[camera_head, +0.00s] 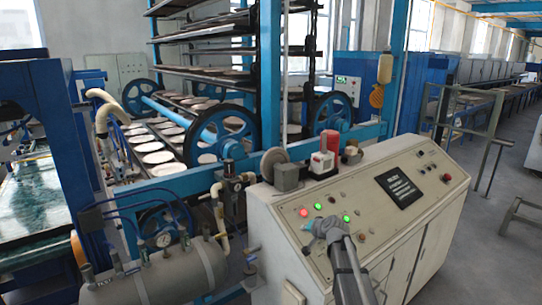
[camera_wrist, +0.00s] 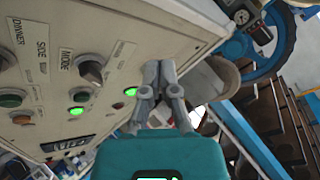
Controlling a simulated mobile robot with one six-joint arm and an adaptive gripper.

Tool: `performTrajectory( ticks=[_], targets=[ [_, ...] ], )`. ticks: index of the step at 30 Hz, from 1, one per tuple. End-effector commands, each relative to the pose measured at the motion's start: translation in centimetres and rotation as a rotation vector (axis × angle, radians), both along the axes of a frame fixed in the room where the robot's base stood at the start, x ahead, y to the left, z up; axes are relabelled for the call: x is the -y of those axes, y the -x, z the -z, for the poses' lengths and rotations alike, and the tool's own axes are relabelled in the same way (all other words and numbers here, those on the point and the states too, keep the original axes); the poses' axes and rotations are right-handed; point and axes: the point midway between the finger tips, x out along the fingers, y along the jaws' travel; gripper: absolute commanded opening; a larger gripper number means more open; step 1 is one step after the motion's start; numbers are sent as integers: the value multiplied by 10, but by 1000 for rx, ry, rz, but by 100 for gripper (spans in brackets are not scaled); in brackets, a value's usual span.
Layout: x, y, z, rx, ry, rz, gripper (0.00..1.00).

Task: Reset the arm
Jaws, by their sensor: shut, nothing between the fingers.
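My gripper (camera_wrist: 161,68) shows in the wrist view with its two grey fingers together and nothing between them. A teal housing lies behind the fingers. The control panel (camera_wrist: 60,65) fills the left of that view, with knobs, buttons and green lights. A dark knob (camera_wrist: 90,68) marked MODE is left of the fingers. The fingers overlap the panel's edge in the picture; I cannot tell the gap. In the head view my arm (camera_head: 345,265) rises from the bottom edge to the front of the control console (camera_head: 285,222). The fingertips are not clear there.
A red and white device (camera_head: 323,160) stands on the console top. A grey tank (camera_head: 160,275) with pipes is at the lower left. Behind is a blue-framed rack (camera_head: 205,72) with plates and large blue wheels (camera_head: 222,130). Open floor (camera_head: 490,240) lies right of the console.

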Motion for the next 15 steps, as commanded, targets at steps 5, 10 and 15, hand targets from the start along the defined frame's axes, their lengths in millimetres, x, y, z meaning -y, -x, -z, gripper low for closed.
performTrajectory(
  ticks=[5,10,15],
  targets=[
    [-10,99,37,-192,182,-141,0],
    [-3,186,64,-391,349,-241,0],
    [13,266,80,-587,497,-301,0]
  ],
)
